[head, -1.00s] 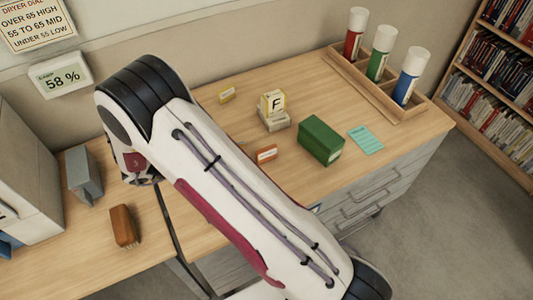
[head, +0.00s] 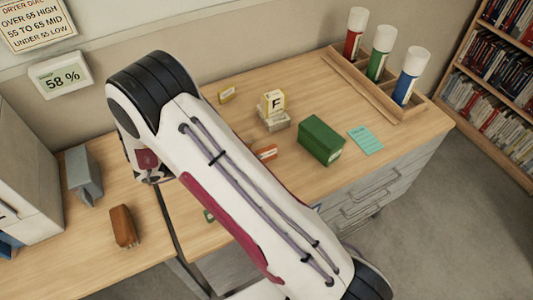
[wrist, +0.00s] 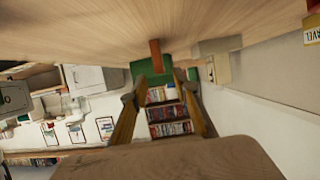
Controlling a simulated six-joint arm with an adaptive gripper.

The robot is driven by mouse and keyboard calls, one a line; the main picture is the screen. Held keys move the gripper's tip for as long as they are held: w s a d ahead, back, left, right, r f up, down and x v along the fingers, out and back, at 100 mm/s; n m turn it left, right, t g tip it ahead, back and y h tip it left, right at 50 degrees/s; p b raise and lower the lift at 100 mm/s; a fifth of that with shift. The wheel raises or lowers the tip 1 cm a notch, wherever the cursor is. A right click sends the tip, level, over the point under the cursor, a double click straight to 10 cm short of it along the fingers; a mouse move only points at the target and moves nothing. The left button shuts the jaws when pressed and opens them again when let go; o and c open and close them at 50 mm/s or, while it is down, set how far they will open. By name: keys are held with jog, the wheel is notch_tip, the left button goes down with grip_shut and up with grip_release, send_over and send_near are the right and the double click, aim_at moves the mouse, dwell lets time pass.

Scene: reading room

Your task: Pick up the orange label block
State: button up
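The orange label block (head: 266,153) lies on the wooden table (head: 300,178), right beside my arm in the head view, with a pale label on its side. In the wrist view the table is at the top, and an orange-brown block (wrist: 155,54), apparently the same one, stands out ahead of my fingertips, roughly between their lines. My gripper (wrist: 160,85) is open, with its two fingers spread and nothing between them. A gap appears to separate the fingertips from the block. In the head view my arm hides the gripper.
A green box (head: 320,140) is close right of the block. A block marked F (head: 273,103) stands on a pale base behind it. A small yellow block (head: 227,95), a teal card (head: 366,139) and a wooden rack (head: 378,93) with tubes are nearby. A brown brush-like object (head: 122,226) lies left.

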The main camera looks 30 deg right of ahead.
aim_at(262, 150)
jog(key=shift+x, duration=2.6)
jog(key=shift+r, duration=0.15)
grip_shut()
